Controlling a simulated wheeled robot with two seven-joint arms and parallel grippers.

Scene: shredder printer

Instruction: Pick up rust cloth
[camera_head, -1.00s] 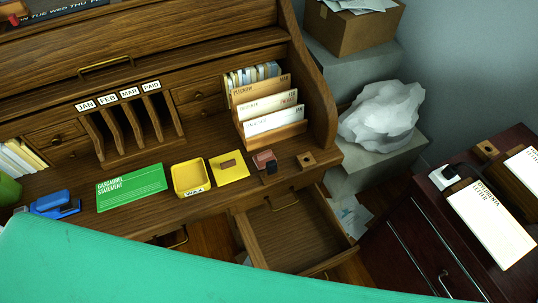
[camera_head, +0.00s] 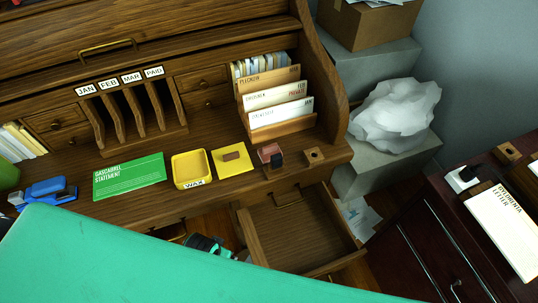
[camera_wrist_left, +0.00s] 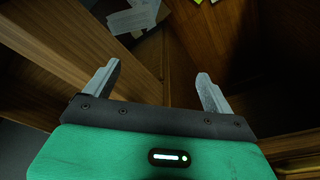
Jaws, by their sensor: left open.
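I cannot make out a rust-coloured cloth for certain in either view. A teal and black part of my left arm shows in the head view below the desk edge, left of the open drawer (camera_head: 290,235). My right gripper is not in view.
The desk holds a green statement card (camera_head: 130,177), a yellow wax tray (camera_head: 192,184), a blue stapler (camera_head: 45,190) and a letter rack (camera_head: 282,130). A crumpled white bag (camera_head: 392,113) stands right of the desk. Papers (camera_wrist_left: 135,14) lie beyond the gripper.

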